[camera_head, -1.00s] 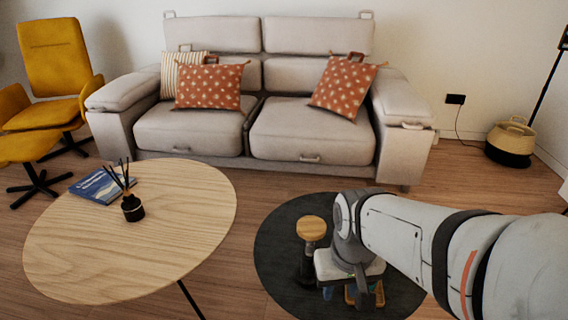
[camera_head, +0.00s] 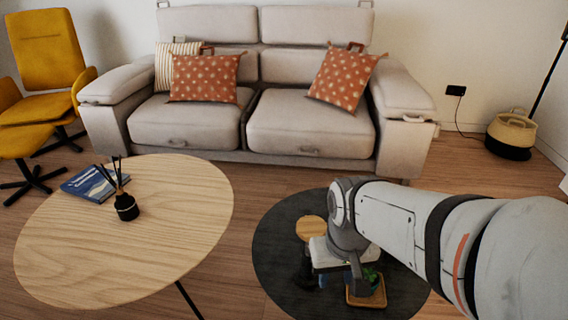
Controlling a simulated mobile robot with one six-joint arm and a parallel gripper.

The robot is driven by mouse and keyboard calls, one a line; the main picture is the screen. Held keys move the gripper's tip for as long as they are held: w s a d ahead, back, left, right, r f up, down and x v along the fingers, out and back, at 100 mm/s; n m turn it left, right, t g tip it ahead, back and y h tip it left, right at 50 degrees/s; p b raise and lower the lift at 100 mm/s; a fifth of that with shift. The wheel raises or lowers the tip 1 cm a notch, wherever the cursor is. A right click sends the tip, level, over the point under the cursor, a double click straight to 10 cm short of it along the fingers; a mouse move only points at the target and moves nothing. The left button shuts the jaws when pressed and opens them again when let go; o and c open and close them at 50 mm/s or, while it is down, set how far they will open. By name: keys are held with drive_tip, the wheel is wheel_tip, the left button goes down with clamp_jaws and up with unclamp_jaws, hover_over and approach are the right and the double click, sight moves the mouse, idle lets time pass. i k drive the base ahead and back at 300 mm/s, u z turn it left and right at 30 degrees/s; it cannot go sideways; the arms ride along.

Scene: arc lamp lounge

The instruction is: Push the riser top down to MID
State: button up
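The riser has a round light-wood top (camera_head: 311,228) and a dark post below it, on the dark round table to the left of my gripper. The post is mostly hidden or lost against the dark table. My gripper (camera_head: 338,276) points down just right of the riser top, partly hidden by my own wrist. Its fingers are too small and covered to show whether they are open or shut. I cannot tell whether it touches the riser. No MID mark is readable.
The dark round table (camera_head: 274,255) carries a small wooden tray (camera_head: 367,298) with something green on it, close to my gripper. An oval wooden table (camera_head: 90,255) with a black diffuser (camera_head: 126,207) and a blue book (camera_head: 95,184) stands left. A sofa (camera_head: 190,122) is behind.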

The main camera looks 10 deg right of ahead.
sight(308, 226)
drive_tip(key=z, duration=0.95)
drive_tip(key=k, duration=1.9)
drive_tip(key=u, duration=0.4)
drive_tip(key=i, duration=1.5)
drive_tip(key=u, duration=0.1)
